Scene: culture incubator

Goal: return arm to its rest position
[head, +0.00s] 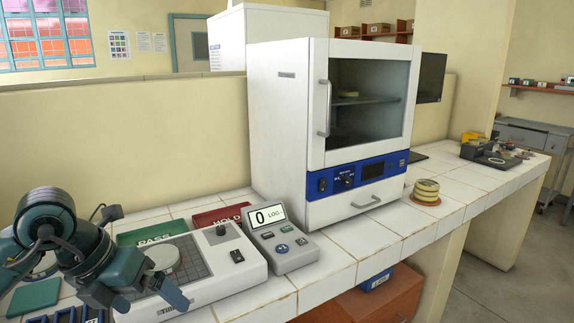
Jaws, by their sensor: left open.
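My left gripper (150,300) is open at the lower left, its teal fingers pointing down over the front left part of a white device with a dark grid plate (205,262). I see nothing between the fingers. A pale round disc (162,258) lies on the device, just behind the fingers and partly hidden by my arm. The white incubator (286,120) stands behind, to the right, with its glass door (368,100) shut. A small yellowish item (349,92) shows through the glass on its shelf. My right gripper is out of view.
A counter reading "0 LOG" (283,250) stands right of the grid device. Behind lie a green PASS tray (150,232) and a red HOLD tray (218,216). A stack of dishes (426,190) sits on an orange coaster right of the incubator. The tiled counter (350,240) is clear in front.

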